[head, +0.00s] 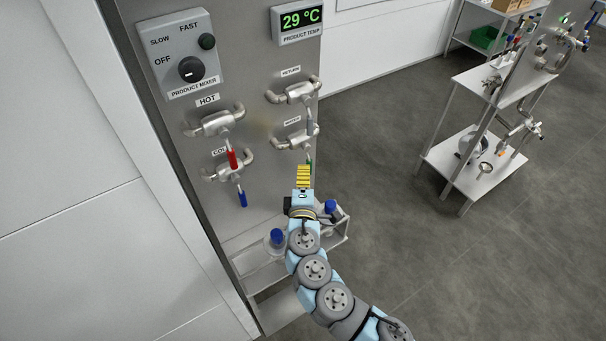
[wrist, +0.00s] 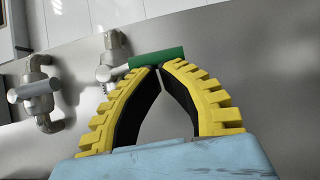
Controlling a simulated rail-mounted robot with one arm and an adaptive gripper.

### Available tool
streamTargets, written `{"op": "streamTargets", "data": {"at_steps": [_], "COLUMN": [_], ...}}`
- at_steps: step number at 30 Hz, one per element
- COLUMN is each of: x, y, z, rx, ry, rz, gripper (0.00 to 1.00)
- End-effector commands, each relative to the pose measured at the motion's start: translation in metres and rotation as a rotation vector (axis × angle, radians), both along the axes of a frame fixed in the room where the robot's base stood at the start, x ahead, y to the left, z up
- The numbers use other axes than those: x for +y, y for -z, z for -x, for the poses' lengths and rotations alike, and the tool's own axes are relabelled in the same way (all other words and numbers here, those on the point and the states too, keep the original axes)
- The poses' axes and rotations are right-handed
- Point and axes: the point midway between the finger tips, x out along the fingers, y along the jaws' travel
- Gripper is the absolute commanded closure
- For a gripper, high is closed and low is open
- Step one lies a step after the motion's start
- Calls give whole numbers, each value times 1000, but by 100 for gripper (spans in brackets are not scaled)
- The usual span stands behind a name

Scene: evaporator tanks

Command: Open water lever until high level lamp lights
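The water lever has a green handle (head: 308,162) and hangs down from the WATER valve (head: 297,141) at the lower right of the panel. In the wrist view the green handle (wrist: 157,57) lies across just beyond the fingertips. My gripper (head: 304,168) is right below the valve. In the wrist view its yellow-ridged fingers (wrist: 160,68) are drawn together at the tips, with no lever between them. The tips are at or very close to the handle; I cannot tell if they touch. No high level lamp can be made out.
Near the water valve are the RETURN valve (head: 294,92), the HOT valve (head: 216,124) with a red lever (head: 232,159), and the COLD valve (head: 229,170) with a blue lever (head: 242,198). A frame with blue-capped bottles (head: 277,237) stands below.

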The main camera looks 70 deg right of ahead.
Motion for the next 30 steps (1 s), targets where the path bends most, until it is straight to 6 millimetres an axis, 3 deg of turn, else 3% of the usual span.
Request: {"op": "streamTargets", "data": {"at_steps": [7,14,30], "x": [8,40,105], "y": [0,1,1], "z": [-5,-18,13], "rx": [0,1,2], "ry": [-5,-4,0], "rz": [1,1,-1], "gripper": [100,100,100]}}
